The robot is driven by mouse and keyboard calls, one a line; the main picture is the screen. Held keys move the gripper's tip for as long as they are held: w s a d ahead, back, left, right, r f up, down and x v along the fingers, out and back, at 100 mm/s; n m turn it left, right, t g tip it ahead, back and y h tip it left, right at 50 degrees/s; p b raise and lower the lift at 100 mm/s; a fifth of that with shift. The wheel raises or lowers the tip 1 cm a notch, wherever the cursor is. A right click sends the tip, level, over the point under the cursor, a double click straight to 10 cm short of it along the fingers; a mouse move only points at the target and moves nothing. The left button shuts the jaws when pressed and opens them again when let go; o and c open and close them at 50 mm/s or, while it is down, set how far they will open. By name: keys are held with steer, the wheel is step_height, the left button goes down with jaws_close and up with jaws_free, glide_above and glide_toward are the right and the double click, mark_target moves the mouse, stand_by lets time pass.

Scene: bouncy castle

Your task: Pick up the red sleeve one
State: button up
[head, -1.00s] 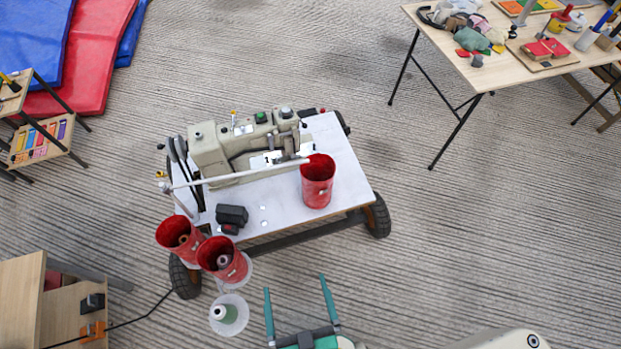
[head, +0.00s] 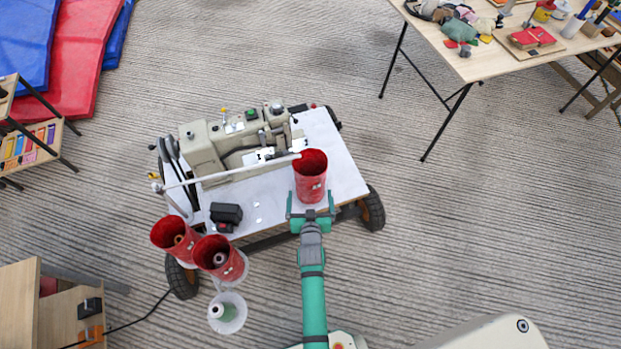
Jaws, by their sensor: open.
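A red sleeve (head: 311,178), like an open-topped cup, stands upright on the right part of the white sewing cart top (head: 345,178) in the head view. My gripper (head: 311,203) is open at the sleeve's lower end, with one finger on its left and one on its right. I cannot tell whether the fingers touch it. Two more red sleeves, one at the far left (head: 172,236) and one beside it (head: 217,256), sit at the cart's front left corner with spools inside.
A cream sewing machine (head: 205,150) stands behind the sleeve, and a pale rod (head: 235,172) reaches to the sleeve's rim. A black box (head: 226,213) lies left on the cart. A clear cup with a green spool (head: 227,312) is at front left. Open floor lies right.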

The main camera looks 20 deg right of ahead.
mark_target(311, 186)
steer(key=shift+w+d+f, duration=0.1)
steer(key=shift+w+d, duration=0.2)
steer(key=shift+w, duration=0.2)
steer(key=shift+w+d, duration=0.25)
steer(key=shift+w, duration=0.2)
steer(key=x, duration=0.4)
steer(key=shift+w+f, duration=0.1)
steer(key=shift+w, duration=0.15)
steer(key=shift+x, duration=2.95)
steer(key=shift+s+f, duration=0.1)
steer(key=shift+f, duration=0.1)
steer(key=c, duration=0.8)
